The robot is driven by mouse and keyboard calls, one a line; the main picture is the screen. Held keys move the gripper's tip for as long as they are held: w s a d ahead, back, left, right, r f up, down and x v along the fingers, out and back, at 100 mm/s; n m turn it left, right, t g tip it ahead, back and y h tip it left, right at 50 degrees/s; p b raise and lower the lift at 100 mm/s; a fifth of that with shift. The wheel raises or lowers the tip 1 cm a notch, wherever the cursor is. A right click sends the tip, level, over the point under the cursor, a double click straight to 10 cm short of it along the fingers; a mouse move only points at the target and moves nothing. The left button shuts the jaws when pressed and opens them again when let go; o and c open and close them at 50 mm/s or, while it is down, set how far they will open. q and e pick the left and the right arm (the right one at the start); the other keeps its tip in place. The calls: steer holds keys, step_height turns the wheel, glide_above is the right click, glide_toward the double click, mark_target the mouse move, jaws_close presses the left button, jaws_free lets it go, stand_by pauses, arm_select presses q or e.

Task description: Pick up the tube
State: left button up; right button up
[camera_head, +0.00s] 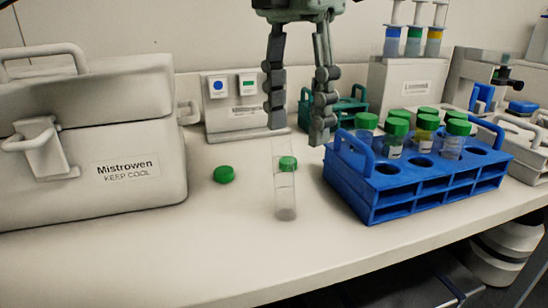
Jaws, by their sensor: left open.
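A clear tube (285,200) stands upright on the bench in front of me. A green cap (287,163) shows within its outline; I cannot tell whether it is inside or behind the tube. Another green cap (223,174) lies on the bench to the left. A blue rack (400,207) to the right holds several green-capped tubes. My left gripper (298,125) comes down from the top, open and empty, its fingers pointing down above and slightly right of the clear tube. My right gripper is not in view.
A white cooler box (84,150) labelled Mistrowen fills the left. A small dispenser sign (232,108) and a green rack (352,104) stand at the back, with a white holder (408,85) of syringe-like items at back right. The front of the bench is clear.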

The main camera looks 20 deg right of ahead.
mark_target(287, 159)
arm_select(q)
steer(key=shift+w+a+r, duration=0.25)
steer(key=shift+w+a, duration=0.2)
steer(key=shift+w, duration=0.25)
steer(key=shift+w+f, duration=0.1)
steer(key=shift+w, duration=0.1)
steer(key=shift+s+f, duration=0.2)
steer(key=shift+f, duration=0.65)
steer(key=f, duration=0.5)
steer(key=shift+w+d+f, duration=0.1)
steer(key=shift+d+f, duration=0.15)
steer(key=shift+f, duration=0.1)
steer(key=c, duration=0.7)
